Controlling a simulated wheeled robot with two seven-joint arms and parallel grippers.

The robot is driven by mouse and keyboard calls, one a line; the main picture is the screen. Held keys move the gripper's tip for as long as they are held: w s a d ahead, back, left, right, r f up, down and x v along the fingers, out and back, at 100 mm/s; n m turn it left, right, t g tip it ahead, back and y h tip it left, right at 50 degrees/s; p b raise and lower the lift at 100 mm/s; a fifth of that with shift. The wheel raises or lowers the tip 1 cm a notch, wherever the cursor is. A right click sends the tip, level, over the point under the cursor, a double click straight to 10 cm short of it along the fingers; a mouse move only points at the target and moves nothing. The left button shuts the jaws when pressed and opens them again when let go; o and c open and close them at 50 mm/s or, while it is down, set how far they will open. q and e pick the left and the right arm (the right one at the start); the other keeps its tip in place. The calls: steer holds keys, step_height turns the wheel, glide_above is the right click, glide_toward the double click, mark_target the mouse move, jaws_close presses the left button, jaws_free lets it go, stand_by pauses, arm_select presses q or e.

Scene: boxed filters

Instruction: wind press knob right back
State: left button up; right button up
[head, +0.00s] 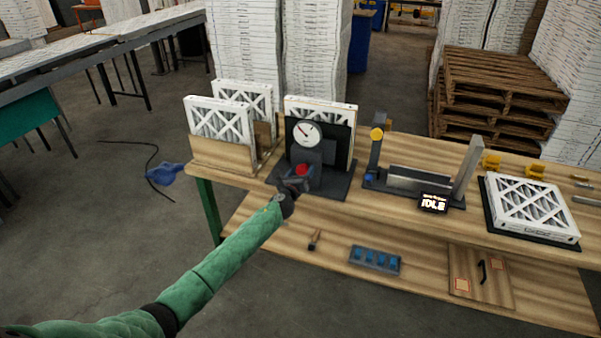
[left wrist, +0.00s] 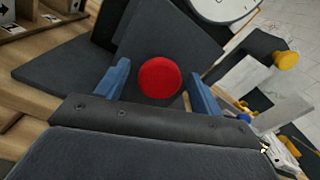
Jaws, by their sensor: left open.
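The press (head: 328,155) is a dark upright block on a dark base plate, with a round white gauge (head: 306,133) on its front. Its red round knob (head: 302,169) sits low on the front, below the gauge. In the left wrist view the red knob (left wrist: 160,78) lies between the two blue fingers of my open left gripper (left wrist: 156,88), with a gap on each side. In the head view my left gripper (head: 297,184) is right at the knob and partly covers it. My right gripper is not in view.
Boxed filters stand in a wooden rack (head: 222,153) left of the press, and one stands behind it. A lower shelf holds a blue-slotted tray (head: 375,260).

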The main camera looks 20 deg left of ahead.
arm_select(q)
steer(key=shift+c, duration=0.2)
steer(key=c, duration=0.9)
